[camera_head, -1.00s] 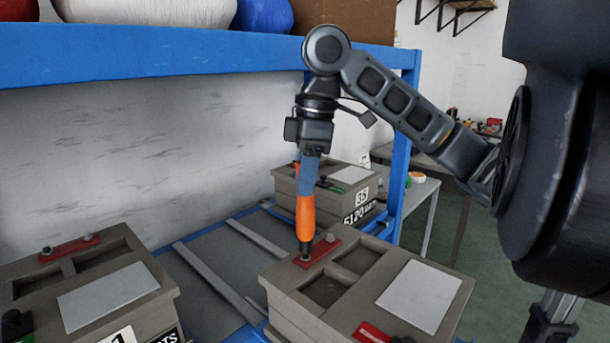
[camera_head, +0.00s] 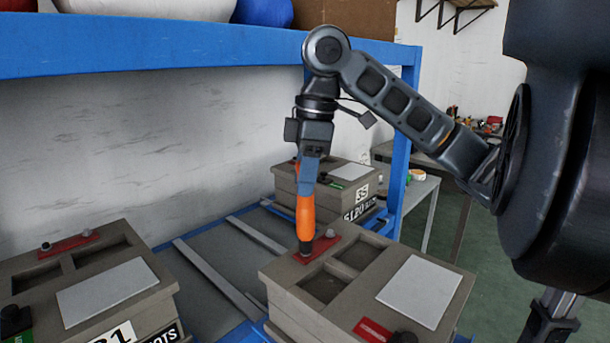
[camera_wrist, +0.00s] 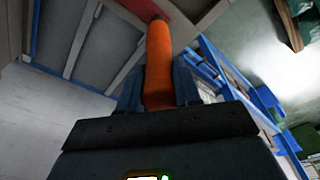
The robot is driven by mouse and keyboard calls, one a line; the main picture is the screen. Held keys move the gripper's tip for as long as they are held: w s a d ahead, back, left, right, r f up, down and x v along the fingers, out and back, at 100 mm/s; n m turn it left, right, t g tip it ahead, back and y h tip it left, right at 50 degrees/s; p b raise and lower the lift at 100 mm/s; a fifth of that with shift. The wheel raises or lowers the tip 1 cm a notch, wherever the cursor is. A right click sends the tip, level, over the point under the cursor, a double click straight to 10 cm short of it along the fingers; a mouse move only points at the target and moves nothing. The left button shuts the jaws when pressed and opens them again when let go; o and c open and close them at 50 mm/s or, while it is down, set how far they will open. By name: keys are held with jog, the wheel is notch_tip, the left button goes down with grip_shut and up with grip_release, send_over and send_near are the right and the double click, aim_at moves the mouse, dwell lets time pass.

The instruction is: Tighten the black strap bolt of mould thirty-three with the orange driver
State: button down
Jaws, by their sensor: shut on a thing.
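My gripper (camera_head: 309,178) is shut on the orange driver (camera_head: 305,215), which hangs nearly upright below it. The driver also shows between the jaws in the wrist view (camera_wrist: 159,70). Its dark tip meets the far-left end of the red strap (camera_head: 320,250) on the front-right mould (camera_head: 345,290). The bolt under the tip is hidden. A light-coloured bolt head (camera_head: 330,233) shows at the strap's other end. A second red strap (camera_head: 374,330) with a black knob (camera_head: 404,338) lies at this mould's near edge. This mould's number is not in view.
A mould with a label ending in 1 (camera_head: 112,334) stands at left, and a mould marked 35 (camera_head: 361,192) stands behind. A blue shelf beam (camera_head: 180,50) runs above and a blue post (camera_head: 401,185) stands at right. Bare rails (camera_head: 215,270) lie between the moulds.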

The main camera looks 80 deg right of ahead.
jog(key=shift+f+b, duration=0.3)
jog(key=shift+f, duration=0.2)
dwell(1.2)
jog(key=shift+r+p, duration=2.35)
jog(key=shift+r, duration=0.25)
